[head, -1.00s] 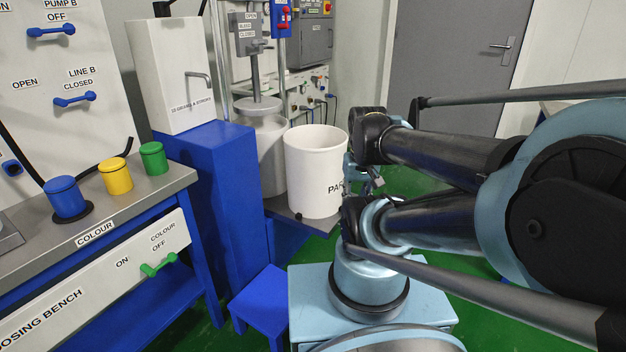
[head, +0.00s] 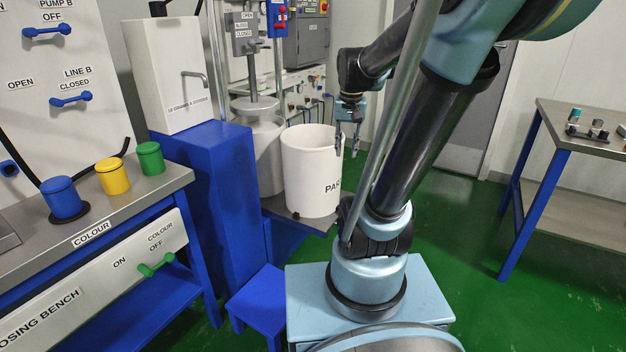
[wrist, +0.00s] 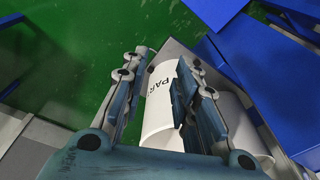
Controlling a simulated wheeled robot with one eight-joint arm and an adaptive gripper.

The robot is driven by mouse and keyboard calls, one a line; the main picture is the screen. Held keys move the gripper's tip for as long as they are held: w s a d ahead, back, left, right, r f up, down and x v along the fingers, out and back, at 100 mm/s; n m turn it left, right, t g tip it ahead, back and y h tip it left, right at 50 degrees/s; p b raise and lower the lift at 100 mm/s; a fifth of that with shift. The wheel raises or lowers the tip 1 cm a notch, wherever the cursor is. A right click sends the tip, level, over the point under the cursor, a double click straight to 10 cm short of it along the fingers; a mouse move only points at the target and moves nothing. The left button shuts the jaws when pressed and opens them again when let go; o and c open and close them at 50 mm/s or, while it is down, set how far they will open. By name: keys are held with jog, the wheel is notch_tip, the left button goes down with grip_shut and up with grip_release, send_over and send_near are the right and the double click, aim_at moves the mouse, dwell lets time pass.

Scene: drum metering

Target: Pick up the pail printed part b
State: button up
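The white pail (head: 308,185) stands upright on a low grey platform (head: 318,222), its printed text partly readable as "PAR" and cut off by my arm. My gripper (head: 347,150) points down at the pail's right rim, with one finger overlapping the rim and the other just right of it. In the wrist view, my gripper (wrist: 163,62) has its two fingers apart, with the lettered pail wall (wrist: 160,105) showing between and beyond them. I cannot tell whether either finger touches the wall. The right finger hides part of the pail.
A metal cylinder vessel (head: 268,145) stands close behind the pail. A blue cabinet (head: 225,190) is to its left, and a small blue stool (head: 258,305) is in front. Coloured canisters sit on the bench (head: 130,190) at left. Green floor is open at right, before another table (head: 590,130).

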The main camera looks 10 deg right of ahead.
jog(key=w+d+r+m, duration=0.1)
jog(key=w+r+m, duration=0.1)
jog(key=w, duration=1.1)
jog(key=m+g, duration=0.1)
jog(key=m, duration=0.1)
send_over(338, 175)
jog(key=shift+s+a+f, duration=0.1)
jog(key=shift+f, duration=10.15)
jog(key=shift+f, duration=0.1)
grip_shut()
